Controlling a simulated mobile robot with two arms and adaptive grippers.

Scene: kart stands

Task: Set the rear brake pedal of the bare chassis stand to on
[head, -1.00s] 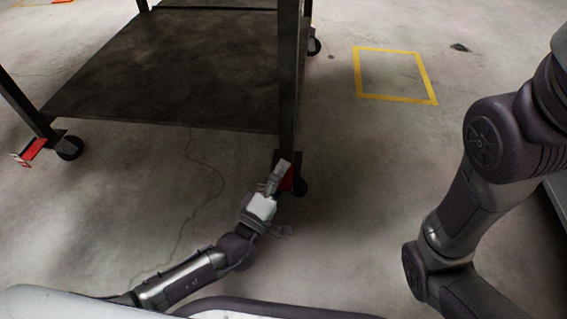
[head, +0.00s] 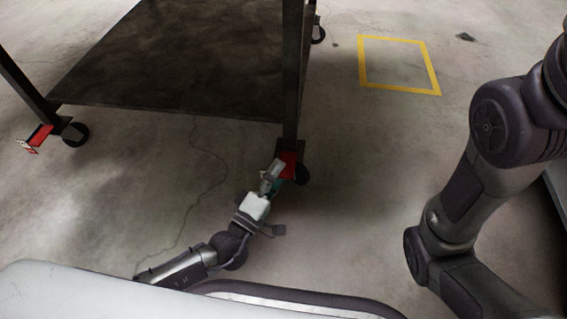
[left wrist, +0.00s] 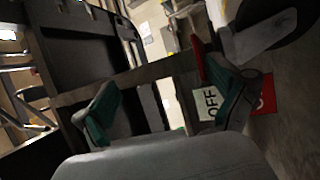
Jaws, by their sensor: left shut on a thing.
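The stand (head: 170,62) is a dark bare shelf on legs with casters. A red brake pedal (head: 289,161) sits at its near right caster (head: 301,174). My left gripper (head: 272,180) is at this pedal, shut on it; the hold itself is hard to see. In the left wrist view the green-padded fingers (left wrist: 165,100) look spread, with the right finger against the red pedal (left wrist: 264,93). A white label (left wrist: 207,103) reading OFF shows beside that finger. My right gripper is not seen; only its arm shows at right in the head view.
Another red pedal (head: 40,135) is at the near left caster (head: 75,134). A yellow outlined square (head: 399,91) lies on the floor at the back right.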

